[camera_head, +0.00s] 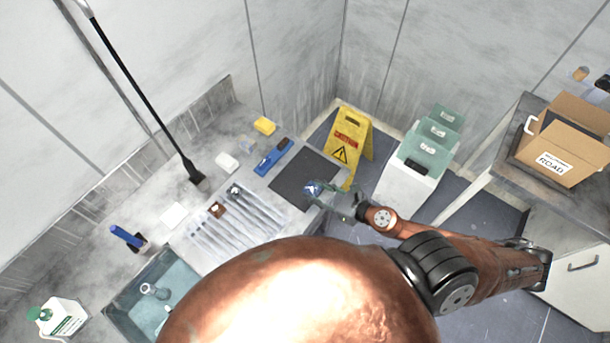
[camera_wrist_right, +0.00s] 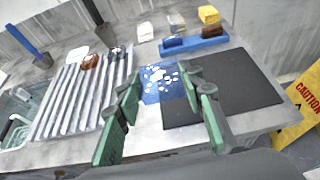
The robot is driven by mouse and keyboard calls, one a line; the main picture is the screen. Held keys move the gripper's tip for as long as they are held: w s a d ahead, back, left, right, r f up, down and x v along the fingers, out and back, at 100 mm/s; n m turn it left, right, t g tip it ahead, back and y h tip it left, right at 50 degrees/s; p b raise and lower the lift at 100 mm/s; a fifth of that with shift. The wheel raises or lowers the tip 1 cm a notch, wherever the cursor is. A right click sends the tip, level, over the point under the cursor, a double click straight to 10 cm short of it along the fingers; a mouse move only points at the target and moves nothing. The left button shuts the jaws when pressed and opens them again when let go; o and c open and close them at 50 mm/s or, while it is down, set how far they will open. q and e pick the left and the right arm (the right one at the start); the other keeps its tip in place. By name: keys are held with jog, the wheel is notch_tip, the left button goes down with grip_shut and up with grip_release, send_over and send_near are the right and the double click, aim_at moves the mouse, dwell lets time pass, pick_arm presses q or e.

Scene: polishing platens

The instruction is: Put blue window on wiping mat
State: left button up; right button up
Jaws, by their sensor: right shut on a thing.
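The blue window (camera_head: 312,187) is a small blue pane with white spots, also in the right wrist view (camera_wrist_right: 158,80). My right gripper (camera_head: 320,190) is shut on it, with green fingers (camera_wrist_right: 165,95) on either side of it in the wrist view. The dark grey wiping mat (camera_head: 298,176) lies flat on the counter and also shows in the wrist view (camera_wrist_right: 240,92). The window overlaps the mat's near edge in the head view and its left corner in the wrist view. I cannot tell whether they touch. My left gripper is not in view.
A ribbed drainboard (camera_head: 232,222) with small items lies left of the mat. A yellow caution sign (camera_head: 348,138) stands beyond the counter. A sink (camera_head: 150,297) is at the lower left.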

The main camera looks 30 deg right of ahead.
jog(key=shift+w+d+f, duration=0.1)
jog(key=shift+d+f, duration=0.05)
jog(key=shift+f, duration=0.05)
jog(key=w+d+f, duration=0.3)
jog(key=w+f, duration=0.1)
jog(key=w, duration=0.5)
jog(key=b, duration=0.2)
send_over(308, 179)
jog(key=f, duration=0.5)
jog(key=shift+s+a, duration=0.1)
jog(key=shift+s, duration=0.15)
jog(key=shift+w+f, duration=0.1)
jog(key=shift+w, duration=0.05)
jog(key=shift+w+f+b, duration=0.15)
jog(key=shift+f+b, duration=0.05)
jog(key=shift+f, duration=0.7)
jog(key=shift+w+f+b, duration=0.1)
jog(key=shift+f+b, duration=0.05)
jog(key=shift+f, duration=0.75)
jog(key=shift+f+b, duration=0.35)
jog(key=o, duration=1.2)
jog(key=shift+r, duration=0.1)
